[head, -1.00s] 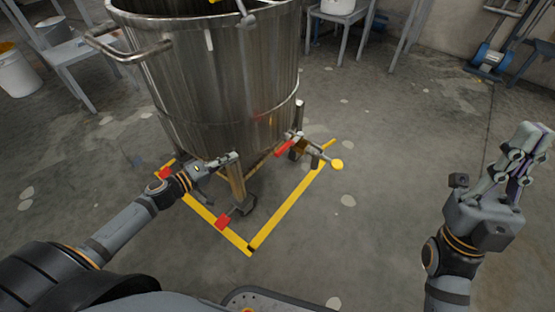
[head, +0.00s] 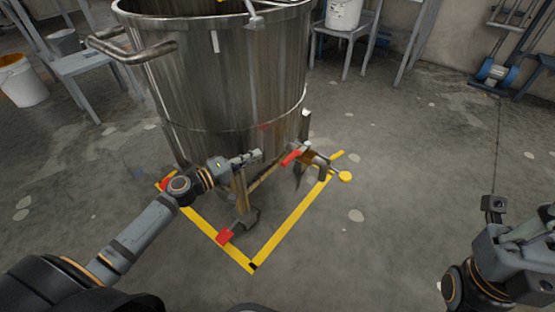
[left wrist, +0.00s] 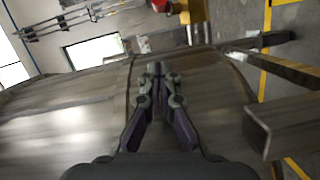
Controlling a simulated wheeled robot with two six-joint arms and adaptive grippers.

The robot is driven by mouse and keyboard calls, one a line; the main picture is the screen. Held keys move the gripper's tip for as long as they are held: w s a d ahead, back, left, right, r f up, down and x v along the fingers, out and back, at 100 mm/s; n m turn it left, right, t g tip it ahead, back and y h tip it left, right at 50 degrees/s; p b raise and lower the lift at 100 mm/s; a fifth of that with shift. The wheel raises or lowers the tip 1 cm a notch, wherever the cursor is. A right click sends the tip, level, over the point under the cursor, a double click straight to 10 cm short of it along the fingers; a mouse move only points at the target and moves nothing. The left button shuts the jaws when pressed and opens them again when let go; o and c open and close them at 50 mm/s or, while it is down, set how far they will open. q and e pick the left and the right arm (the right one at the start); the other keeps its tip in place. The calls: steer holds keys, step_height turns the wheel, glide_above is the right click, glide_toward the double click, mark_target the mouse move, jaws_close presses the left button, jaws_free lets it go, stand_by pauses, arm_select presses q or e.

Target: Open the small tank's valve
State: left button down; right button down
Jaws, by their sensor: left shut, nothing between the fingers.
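The small steel tank (head: 225,90) stands on legs inside a yellow floor frame. Its valve, with a red lever handle (head: 292,157) and a yellow round end (head: 345,176), sits low at its right front. My left gripper (head: 258,155) is shut and empty, low in front of the tank, just left of the red handle with a small gap. In the left wrist view its closed fingertips (left wrist: 160,70) point along the tank's wall (left wrist: 70,110). A small red part shows at the top there; I cannot tell if it is the handle. My right gripper (head: 540,232) is cut off by the right edge.
A white bucket (head: 22,82) stands at the far left.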

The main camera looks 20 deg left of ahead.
mark_target(296, 153)
arm_select(q)
steer(key=w+d+f, duration=0.1)
steer(key=w+d, duration=0.2)
steer(key=d, duration=0.4)
steer(key=shift+w, duration=0.15)
